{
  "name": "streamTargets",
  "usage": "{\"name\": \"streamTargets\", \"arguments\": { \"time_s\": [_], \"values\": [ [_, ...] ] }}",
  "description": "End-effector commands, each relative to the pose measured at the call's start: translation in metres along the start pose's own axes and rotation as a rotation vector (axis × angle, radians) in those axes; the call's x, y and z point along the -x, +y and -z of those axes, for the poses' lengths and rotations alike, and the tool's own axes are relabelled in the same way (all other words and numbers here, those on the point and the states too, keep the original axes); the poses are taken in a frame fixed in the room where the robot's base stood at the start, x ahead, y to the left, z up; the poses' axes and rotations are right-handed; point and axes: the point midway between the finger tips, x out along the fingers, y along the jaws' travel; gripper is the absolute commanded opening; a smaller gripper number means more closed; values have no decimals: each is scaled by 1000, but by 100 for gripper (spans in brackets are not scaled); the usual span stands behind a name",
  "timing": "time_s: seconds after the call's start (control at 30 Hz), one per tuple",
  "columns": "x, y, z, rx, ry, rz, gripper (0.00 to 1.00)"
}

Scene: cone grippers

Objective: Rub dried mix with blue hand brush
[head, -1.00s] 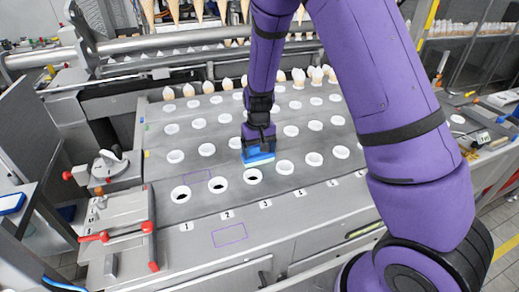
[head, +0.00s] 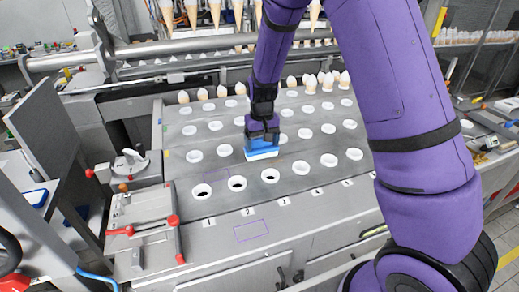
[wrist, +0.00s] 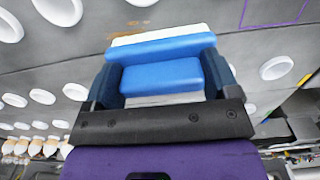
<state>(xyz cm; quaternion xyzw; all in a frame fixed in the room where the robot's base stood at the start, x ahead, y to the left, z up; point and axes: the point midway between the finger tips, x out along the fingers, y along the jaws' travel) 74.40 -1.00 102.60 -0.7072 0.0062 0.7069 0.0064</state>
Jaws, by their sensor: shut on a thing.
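My gripper (head: 262,135) is shut on the blue hand brush (head: 262,147), above the grey perforated plate (head: 215,172) of the machine. The brush has a blue body and white bristles along its lower edge. In the wrist view the brush (wrist: 165,50) sits between the two dark fingers of my gripper (wrist: 163,80), with its white bristle edge at the top. A faint brownish smear, perhaps the dried mix (wrist: 160,99), shows on the plate behind the brush. I cannot tell whether the bristles touch the plate.
White-rimmed holes (head: 237,184) run in rows over the plate, the front ones dark inside. Filled cones (head: 325,82) stand along its back right, and more cones hang behind a metal bar (head: 160,52). A clamp with red knobs (head: 145,232) is at front left. A purple outlined rectangle (head: 251,231) is at the front.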

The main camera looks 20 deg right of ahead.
Motion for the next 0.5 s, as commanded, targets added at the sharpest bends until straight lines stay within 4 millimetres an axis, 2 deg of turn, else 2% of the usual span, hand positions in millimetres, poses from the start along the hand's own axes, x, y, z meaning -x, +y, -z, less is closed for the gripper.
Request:
{"name": "streamTargets", "arguments": {
  "time_s": [0.3, 0.5],
  "values": [
    [28, 9, 3, -2, 1, 1, 56],
    [34, 11, 3, -1, -1, -1, 56]
  ]
}}
